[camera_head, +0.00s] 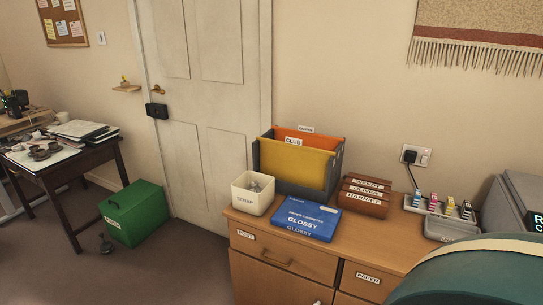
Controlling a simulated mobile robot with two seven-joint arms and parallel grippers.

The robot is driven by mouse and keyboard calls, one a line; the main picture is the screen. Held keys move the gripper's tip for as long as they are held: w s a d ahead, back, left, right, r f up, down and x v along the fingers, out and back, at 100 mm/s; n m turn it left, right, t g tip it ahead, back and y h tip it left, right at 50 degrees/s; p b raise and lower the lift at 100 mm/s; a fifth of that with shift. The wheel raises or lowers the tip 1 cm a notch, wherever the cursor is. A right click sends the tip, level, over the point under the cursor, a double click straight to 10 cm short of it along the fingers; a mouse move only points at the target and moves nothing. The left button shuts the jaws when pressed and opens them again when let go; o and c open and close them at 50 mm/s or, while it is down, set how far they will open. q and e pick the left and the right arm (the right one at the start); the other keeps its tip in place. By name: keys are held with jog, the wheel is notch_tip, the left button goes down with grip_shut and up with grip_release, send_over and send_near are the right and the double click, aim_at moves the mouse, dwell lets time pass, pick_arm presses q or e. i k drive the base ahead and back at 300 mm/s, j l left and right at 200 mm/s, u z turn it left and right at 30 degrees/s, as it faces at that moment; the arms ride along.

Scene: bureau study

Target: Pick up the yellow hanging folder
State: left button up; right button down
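The yellow hanging folder (302,167) hangs at the front of an open grey file box (256,157) on the wooden cabinet. Its white tab reads "CLUB". An orange folder (312,139) hangs behind it, with another white tab above it. The lower part of the yellow folder is hidden by the box front. Neither of my grippers shows in this view.
A white "SCRAP" bin (245,199) and a blue "GLOSSY" paper box (306,217) stand before the file box. A brown named rack (364,197) and an ink bottle tray (436,208) stand right. A large dark green rounded shape (470,275) covers the bottom right corner.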

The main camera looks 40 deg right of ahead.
aim_at(290, 161)
jog(key=i, duration=1.65)
jog(key=i+z, duration=0.2)
jog(key=i, duration=0.2)
jog(key=i+j+z, duration=0.2)
jog(key=i, duration=0.2)
jog(key=i+j+z, duration=0.2)
jog(key=i, duration=0.2)
jog(key=z, duration=1.8)
